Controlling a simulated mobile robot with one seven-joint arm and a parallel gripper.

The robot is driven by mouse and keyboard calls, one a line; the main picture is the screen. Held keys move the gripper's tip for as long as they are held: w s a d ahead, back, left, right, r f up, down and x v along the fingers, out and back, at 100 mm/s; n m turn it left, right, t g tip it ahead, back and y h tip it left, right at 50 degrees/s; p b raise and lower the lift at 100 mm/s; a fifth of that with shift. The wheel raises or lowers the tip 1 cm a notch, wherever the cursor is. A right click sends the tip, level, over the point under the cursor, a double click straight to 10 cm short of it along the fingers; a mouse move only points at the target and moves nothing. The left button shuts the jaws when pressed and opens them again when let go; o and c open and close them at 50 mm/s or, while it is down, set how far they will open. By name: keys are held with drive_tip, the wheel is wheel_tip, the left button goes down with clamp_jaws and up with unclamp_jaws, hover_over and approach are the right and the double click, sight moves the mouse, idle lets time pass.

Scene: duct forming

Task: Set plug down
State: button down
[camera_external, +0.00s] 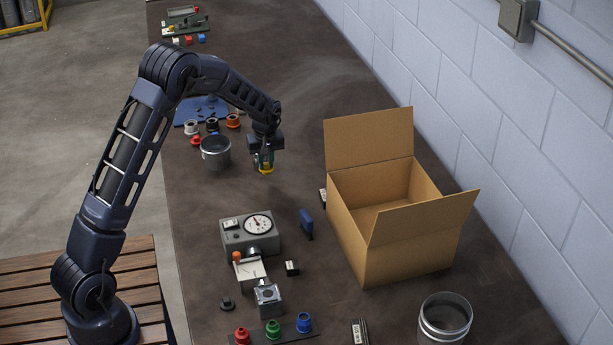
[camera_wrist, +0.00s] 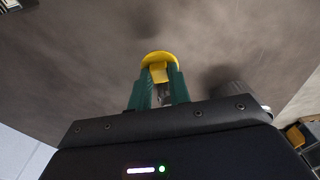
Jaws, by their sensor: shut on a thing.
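My gripper (camera_external: 265,160) is shut on a yellow plug (camera_external: 266,169) and holds it over the dark table, apart from the other things. In the wrist view the green fingers of my gripper (camera_wrist: 159,95) close on the yellow plug (camera_wrist: 160,68), whose round flange faces away from the palm. The plug's lower part between the fingers is partly hidden. In the external view the gripper is just right of a grey metal cup and left of the open cardboard box. The exact height of the plug above the table is hard to tell.
The metal cup (camera_external: 215,152) stands close on the left. The open cardboard box (camera_external: 400,240) is at the right. A grey gauge unit (camera_external: 236,238) and blue block (camera_external: 306,224) stand nearer the camera. Red, green and blue plugs (camera_external: 273,328) line the front.

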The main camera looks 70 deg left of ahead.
sight(266, 168)
drive_tip(key=shift+f, duration=2.25)
drive_tip(key=shift+f, duration=0.1)
drive_tip(key=c, duration=1.3)
unclamp_jaws()
